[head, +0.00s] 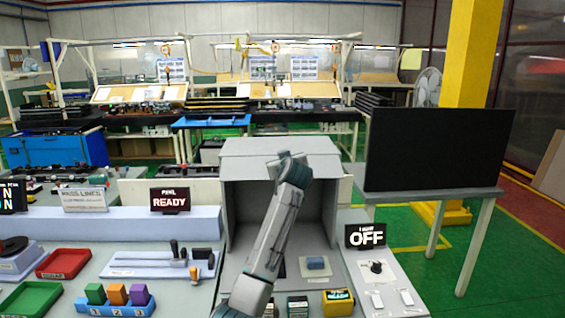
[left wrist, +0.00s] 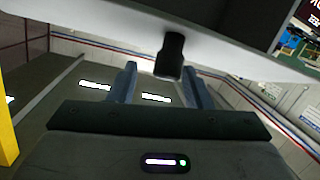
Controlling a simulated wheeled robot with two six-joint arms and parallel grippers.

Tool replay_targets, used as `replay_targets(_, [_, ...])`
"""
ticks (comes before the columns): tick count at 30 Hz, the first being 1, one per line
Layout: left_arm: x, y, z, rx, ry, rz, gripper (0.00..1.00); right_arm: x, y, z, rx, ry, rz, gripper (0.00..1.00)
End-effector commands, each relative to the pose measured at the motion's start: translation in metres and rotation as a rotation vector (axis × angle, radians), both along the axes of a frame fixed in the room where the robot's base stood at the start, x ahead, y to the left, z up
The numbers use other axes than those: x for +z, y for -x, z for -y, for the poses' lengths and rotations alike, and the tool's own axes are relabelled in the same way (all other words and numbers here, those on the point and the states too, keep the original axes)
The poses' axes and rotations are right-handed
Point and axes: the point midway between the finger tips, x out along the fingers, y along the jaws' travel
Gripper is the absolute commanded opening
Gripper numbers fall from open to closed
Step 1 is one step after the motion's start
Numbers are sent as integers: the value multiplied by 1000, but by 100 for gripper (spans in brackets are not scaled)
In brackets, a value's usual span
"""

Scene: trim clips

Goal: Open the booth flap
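The grey booth (head: 329,200) stands in the middle of the head view, its dark front opening uncovered. Its pale flap (head: 247,158) appears raised, sloping at the top of the opening. In the left wrist view the flap shows as a pale panel (left wrist: 235,36) with a short black handle (left wrist: 172,54). The arm in the head view reaches up across the opening; its gripper end (head: 290,160) is at the flap's front edge. My left gripper (left wrist: 160,82) has its fingers apart, with the handle between them in the picture and gaps on both sides. My right gripper is out of view.
A blue-grey block (head: 315,265) lies on the booth floor. An OFF sign (head: 366,236) and a control panel are at right, a black screen (head: 437,148) behind. At left are a READY sign (head: 170,200), a lever panel (head: 150,264), a red tray (head: 63,263) and coloured blocks.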

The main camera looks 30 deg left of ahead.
Motion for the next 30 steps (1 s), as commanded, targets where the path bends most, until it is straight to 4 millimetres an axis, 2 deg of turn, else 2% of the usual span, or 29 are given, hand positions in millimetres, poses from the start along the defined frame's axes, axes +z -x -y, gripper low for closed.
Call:
replay_targets(8, [-1, 10, 8, -1, 1, 1, 45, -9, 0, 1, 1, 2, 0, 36])
replay_targets(21, [12, 72, 58, -3, 1, 1, 45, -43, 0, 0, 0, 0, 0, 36])
replay_targets(30, [18, 84, 66, 0, -1, -1, 45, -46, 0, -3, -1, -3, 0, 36])
